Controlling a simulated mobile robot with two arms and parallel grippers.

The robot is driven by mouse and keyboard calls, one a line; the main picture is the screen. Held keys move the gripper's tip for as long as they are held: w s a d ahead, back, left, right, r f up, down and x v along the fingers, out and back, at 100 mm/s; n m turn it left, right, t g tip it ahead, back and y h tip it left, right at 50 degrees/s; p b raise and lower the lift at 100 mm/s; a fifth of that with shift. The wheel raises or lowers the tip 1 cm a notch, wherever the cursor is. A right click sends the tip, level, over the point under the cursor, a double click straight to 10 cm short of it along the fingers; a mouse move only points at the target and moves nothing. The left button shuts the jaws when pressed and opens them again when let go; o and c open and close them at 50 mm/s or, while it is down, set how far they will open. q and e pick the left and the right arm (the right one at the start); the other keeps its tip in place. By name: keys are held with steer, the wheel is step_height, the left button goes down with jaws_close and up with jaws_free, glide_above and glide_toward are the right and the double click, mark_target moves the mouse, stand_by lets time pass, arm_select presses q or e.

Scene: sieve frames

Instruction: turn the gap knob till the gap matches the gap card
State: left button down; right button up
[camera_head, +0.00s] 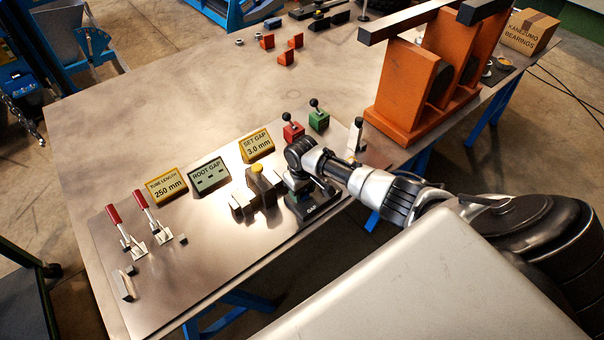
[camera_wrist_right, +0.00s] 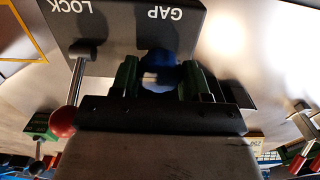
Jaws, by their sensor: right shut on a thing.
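The yellow gap card (camera_head: 257,145) stands on the plate and reads "SET GAP 3.0 mm". Left of it, a grey display (camera_head: 210,174) reads "ROOT GAP" with dashes only. In the right wrist view, my right gripper (camera_wrist_right: 158,80) is shut on the blue gap knob (camera_wrist_right: 157,66), its green-edged fingers on either side. The knob is on a dark box (camera_wrist_right: 118,24) labelled "GAP" and "LOCK". A lever with a red ball (camera_wrist_right: 63,121) is on the LOCK side. In the head view, my wrist hides the knob; the box (camera_head: 312,209) shows below it. My left gripper is out of view.
A card (camera_head: 167,186) reads "TUBE LENGTH 250 mm". Two red-handled clamps (camera_head: 127,232) stand at the left. Metal blocks with a yellow top (camera_head: 262,183) lie left of the box. Red and green levers (camera_head: 318,118) and an orange stand (camera_head: 405,90) are behind. The table's far left is clear.

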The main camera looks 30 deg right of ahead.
steer(key=n, duration=0.5)
steer(key=shift+n, duration=0.3)
steer(key=n, duration=0.4)
steer(key=shift+n+b, duration=0.35)
steer(key=shift+n, duration=0.35)
steer(key=o, duration=0.9)
steer(key=shift+r, duration=0.1)
step_height(320, 180, up, 11)
steer(key=shift+f+b, duration=0.15)
steer(key=shift+b, duration=0.35)
